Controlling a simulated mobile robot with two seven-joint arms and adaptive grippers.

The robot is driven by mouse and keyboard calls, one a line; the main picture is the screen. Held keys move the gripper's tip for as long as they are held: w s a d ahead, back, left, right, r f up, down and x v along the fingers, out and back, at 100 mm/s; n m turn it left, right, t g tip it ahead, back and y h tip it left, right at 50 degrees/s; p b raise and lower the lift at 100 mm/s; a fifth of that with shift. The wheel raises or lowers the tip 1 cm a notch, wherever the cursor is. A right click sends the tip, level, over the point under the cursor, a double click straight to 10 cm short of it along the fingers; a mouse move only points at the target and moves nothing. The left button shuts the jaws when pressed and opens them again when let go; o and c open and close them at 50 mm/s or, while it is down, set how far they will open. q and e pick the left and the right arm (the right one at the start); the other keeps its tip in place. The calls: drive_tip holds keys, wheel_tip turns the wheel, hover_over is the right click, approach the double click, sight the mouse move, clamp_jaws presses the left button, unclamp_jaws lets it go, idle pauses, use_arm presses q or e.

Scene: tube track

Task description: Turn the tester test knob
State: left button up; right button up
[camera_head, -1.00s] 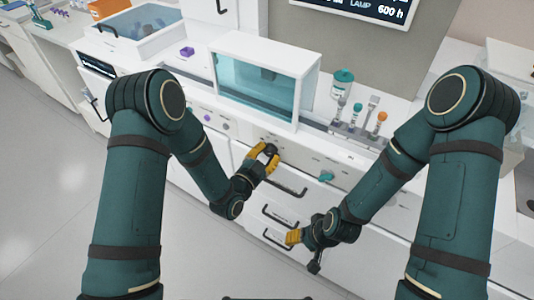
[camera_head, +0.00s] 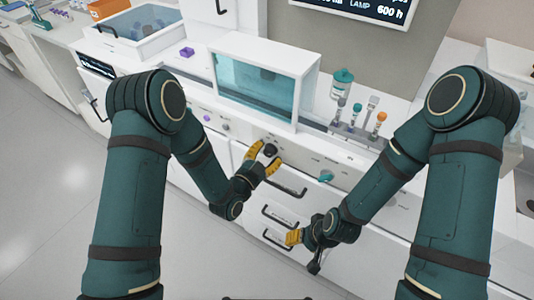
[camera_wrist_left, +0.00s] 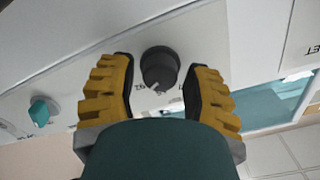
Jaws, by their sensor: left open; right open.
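A dark round knob (camera_head: 270,150) sits on the white front panel below the glass-fronted chamber. My left gripper (camera_head: 264,158) is open in front of it, its yellow fingers apart. In the left wrist view the knob (camera_wrist_left: 159,68) shows between and just beyond the fingertips of the left gripper (camera_wrist_left: 160,80), with small markings beside it. No finger clearly touches the knob. My right gripper (camera_head: 293,238) is lower, by the drawer fronts, away from the knob; its finger gap is hard to see.
A teal knob (camera_head: 326,176) is on the same panel to the right; it also shows in the left wrist view (camera_wrist_left: 40,112). Drawer handles (camera_head: 288,189) lie below the panel. Tubes (camera_head: 356,112) and a teal-capped bottle (camera_head: 342,82) stand on the counter above.

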use_arm(q)
drive_tip(key=v, duration=1.2)
drive_tip(key=s+a+f+n+g+y, duration=0.2)
drive_tip(key=f+n+g+y, duration=0.1)
drive_tip(key=f+n+g, duration=0.25)
drive_tip(key=s+a+f+n+g+y, duration=0.1)
drive_tip(key=s+f+n+g+y, duration=0.25)
drive_tip(key=f, duration=0.35)
drive_tip(key=s+n+g, duration=0.1)
drive_tip(key=s, duration=0.1)
drive_tip(key=s+f+n+g, duration=0.1)
drive_tip(key=n+g, duration=0.1)
drive_tip(key=s+n+g, duration=0.1)
drive_tip(key=s+n, duration=0.1)
drive_tip(key=shift+s+a+f+h, duration=0.15)
drive_tip(key=shift+s+a+h, duration=0.1)
drive_tip(key=shift+s+h, duration=0.1)
drive_tip(key=shift+w, duration=0.1)
idle(0.8)
